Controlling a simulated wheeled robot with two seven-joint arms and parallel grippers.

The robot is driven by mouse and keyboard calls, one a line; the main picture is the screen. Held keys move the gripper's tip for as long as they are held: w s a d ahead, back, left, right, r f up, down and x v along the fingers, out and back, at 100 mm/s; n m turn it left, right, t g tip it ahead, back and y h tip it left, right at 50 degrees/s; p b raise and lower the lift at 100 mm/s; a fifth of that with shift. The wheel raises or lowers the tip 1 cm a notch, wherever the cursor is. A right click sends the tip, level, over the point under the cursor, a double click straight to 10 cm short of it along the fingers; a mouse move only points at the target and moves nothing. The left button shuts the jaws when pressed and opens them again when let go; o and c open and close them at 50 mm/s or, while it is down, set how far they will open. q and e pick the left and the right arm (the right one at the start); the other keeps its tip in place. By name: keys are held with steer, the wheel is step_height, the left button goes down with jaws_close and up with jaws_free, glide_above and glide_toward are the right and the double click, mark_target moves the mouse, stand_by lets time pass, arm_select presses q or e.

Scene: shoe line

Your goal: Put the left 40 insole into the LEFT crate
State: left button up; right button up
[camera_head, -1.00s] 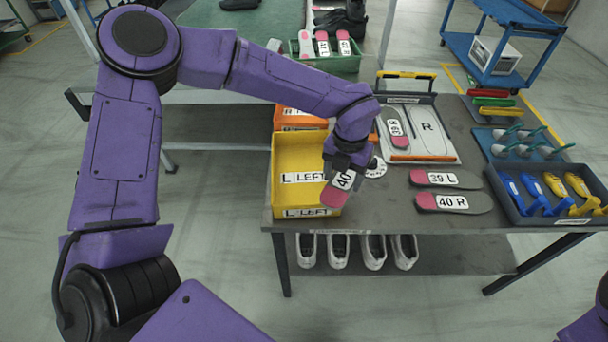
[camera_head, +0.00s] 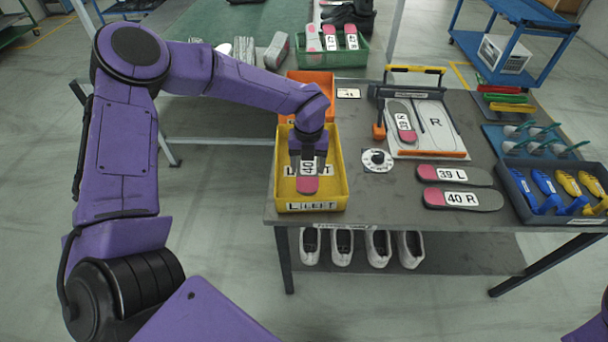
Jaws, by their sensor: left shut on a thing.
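The yellow crate (camera_head: 334,190) labelled LEFT stands at the near left corner of the table. My left gripper (camera_head: 307,160) points down over this crate and is shut on an insole (camera_head: 308,184) with a pink heel and a white label. The label is partly hidden by the fingers; a 40 can be made out. The insole hangs heel toward me within the crate's outline; whether it touches the floor of the crate I cannot tell. My right gripper is not in view.
Insoles 39 L (camera_head: 452,175) and 40 R (camera_head: 462,199) lie on the table (camera_head: 390,211). Behind stand an orange crate (camera_head: 318,83) and a board marked R (camera_head: 435,122) with an insole on it. A dark tray (camera_head: 545,213) with blue and yellow items is at the right.

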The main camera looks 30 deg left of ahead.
mark_target(304, 168)
arm_select(q)
steer(key=f+b, duration=0.1)
steer(key=a+f+b, duration=0.1)
steer(key=f, duration=0.1)
steer(key=f+b, duration=0.1)
steer(key=f, duration=0.1)
steer(key=shift+a+b, duration=0.3)
steer(key=shift+a, duration=0.05)
steer(key=shift+w+f, duration=0.1)
steer(key=o, duration=1)
steer(key=shift+d, duration=0.1)
